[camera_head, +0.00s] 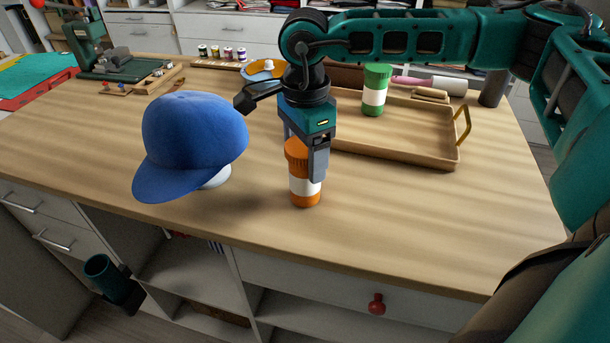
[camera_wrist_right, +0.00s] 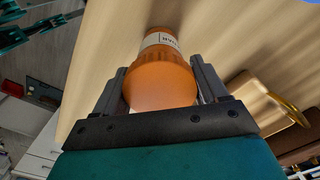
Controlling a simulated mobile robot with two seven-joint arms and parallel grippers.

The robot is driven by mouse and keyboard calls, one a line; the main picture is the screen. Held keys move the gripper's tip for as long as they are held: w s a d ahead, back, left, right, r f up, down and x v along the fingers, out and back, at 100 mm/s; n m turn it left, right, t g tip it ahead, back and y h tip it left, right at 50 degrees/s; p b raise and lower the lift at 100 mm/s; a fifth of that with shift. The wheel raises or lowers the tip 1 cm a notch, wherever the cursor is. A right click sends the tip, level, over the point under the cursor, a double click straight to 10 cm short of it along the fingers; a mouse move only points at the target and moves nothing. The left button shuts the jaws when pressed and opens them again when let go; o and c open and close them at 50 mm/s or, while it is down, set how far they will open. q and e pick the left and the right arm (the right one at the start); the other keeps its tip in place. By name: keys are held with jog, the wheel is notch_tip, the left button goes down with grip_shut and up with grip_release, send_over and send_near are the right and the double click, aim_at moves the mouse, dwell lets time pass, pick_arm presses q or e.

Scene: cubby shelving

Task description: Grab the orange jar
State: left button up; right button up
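The orange jar (camera_head: 305,190), with an orange lid and white label band, stands upright on the wooden worktop near its front edge. My right gripper (camera_head: 307,165) points down over it, with its fingers on either side of the jar. In the right wrist view the orange jar (camera_wrist_right: 161,80) sits between the two fingers of my right gripper (camera_wrist_right: 158,65). Narrow gaps seem to show beside the jar at the fingertips, so the gripper looks open around it. Part of the lid is hidden by the gripper in the head view.
A blue cap (camera_head: 190,140) on a white stand is left of the jar. A wooden tray (camera_head: 400,150) with brass handles lies behind to the right, holding a green-lidded jar (camera_head: 375,92). The worktop right of the orange jar is clear. A red knob (camera_head: 376,304) is below.

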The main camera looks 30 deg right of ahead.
jog(key=c, duration=0.9)
jog(key=shift+c, duration=0.2)
jog(key=shift+r, duration=0.15)
